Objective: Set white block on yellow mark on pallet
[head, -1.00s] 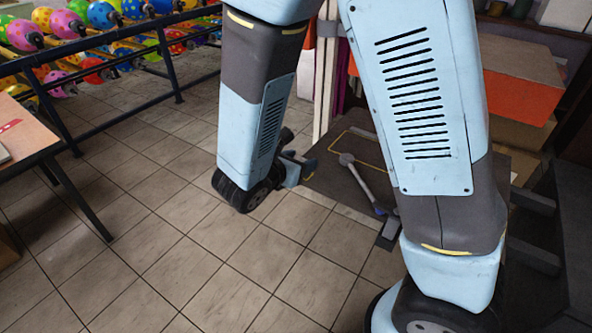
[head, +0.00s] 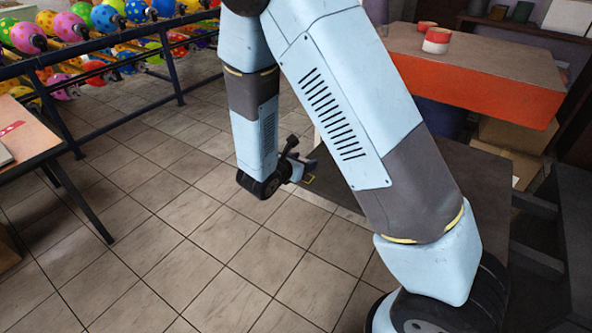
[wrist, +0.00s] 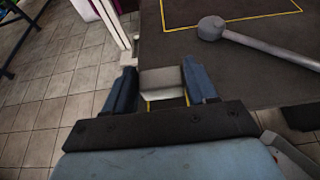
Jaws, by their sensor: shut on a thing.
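In the wrist view my gripper (wrist: 160,78) is shut on the white block (wrist: 162,83), which sits between its two blue fingers. A dark flat surface (wrist: 165,48), seemingly the pallet, spreads beyond the fingers. Yellow lines (wrist: 166,103) show just below the block in the picture, partly hidden by it and the gripper; whether the block touches the surface I cannot tell. A larger yellow outline (wrist: 232,19) lies farther off. In the head view my gripper (head: 303,170) is at the dark surface's left edge, and the block is not clear there.
A grey mallet (wrist: 212,28) lies on the dark surface to the right of the fingers. Tiled floor (wrist: 55,70) is open on the left. In the head view stand an orange-sided table (head: 480,85), a balloon rack (head: 120,50) and a side table (head: 25,135).

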